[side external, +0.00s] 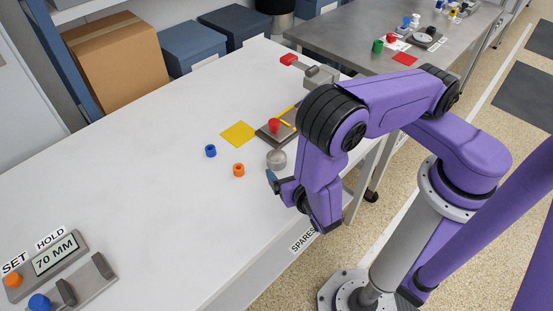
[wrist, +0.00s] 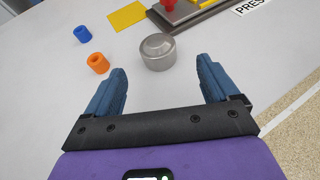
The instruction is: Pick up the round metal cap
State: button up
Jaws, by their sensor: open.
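One finger is mostly hidden there by my arm.
An orange ring (wrist: 98,63) and a blue ring (wrist: 82,34) lie left of the cap. A yellow square (wrist: 127,15) and the press base (wrist: 190,14) with a red knob lie behind. A 70 MM display (side external: 55,255) stands at the table's lower left. The table's middle is clear.

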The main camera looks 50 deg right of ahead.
aim_at(278, 159)
jog(key=shift+x, duration=3.6)
jog(key=shift+w+a+r, duration=0.1)
jog(key=shift+a+r, duration=0.05)
jog(key=c, duration=1.2)
